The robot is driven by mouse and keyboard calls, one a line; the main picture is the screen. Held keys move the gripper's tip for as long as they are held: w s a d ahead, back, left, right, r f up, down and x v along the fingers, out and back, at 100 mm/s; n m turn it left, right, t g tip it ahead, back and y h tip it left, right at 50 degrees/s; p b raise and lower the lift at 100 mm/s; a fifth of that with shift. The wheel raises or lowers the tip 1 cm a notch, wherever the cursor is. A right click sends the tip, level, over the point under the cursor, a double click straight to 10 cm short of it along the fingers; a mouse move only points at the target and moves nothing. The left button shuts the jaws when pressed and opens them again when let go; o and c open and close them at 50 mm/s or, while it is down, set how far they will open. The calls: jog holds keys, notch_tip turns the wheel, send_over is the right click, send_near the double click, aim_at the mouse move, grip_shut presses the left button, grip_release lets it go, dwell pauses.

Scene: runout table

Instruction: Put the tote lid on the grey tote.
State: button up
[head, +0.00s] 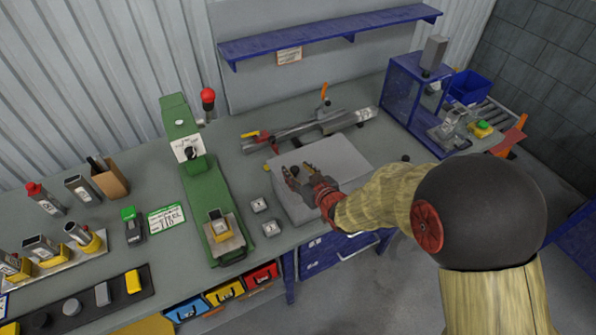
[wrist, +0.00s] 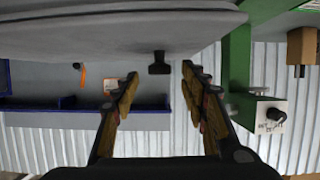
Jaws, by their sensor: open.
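The tote lid (head: 340,158) is a flat light-grey slab lying on top of the grey tote (head: 290,202) near the table's front edge. It looks level, but I cannot tell if it is fully seated. In the wrist view, the lid (wrist: 90,35) fills the top of the picture, with a black knob (wrist: 159,64) standing from it. My gripper (head: 302,174) is over the lid. In the wrist view, my gripper (wrist: 158,85) is open and empty, its fingers spread to either side of the knob and apart from it. The arm hides part of the tote's right side.
A green machine (head: 205,195) stands left of the tote, with two small grey blocks (head: 265,215) between. A long grey tool (head: 310,130) lies behind the tote. A blue frame (head: 415,90) and blue bin (head: 468,88) stand at the right. A blue shelf (head: 330,32) hangs above.

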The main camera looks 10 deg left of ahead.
jog(key=shift+s, duration=0.1)
jog(key=v, duration=1.1)
jog(key=shift+s+d+r, duration=0.2)
jog(key=shift+s, duration=0.05)
jog(key=s+d+f+m+g+h, duration=0.2)
jog(key=s+d+f+g+h, duration=0.45)
jog(key=d, duration=0.55)
jog(key=s+d+r+m+b, duration=0.2)
jog(key=s+d+r+b, duration=0.1)
jog(key=s+r, duration=0.4)
jog(key=s+d+r+m+b, duration=0.3)
jog(key=s+d+r+b, duration=0.1)
jog(key=s+r, duration=0.3)
jog(key=shift+s+d+r+t+h, duration=0.35)
jog(key=shift+s+d+h, duration=0.05)
jog(key=shift+d+h, duration=0.1)
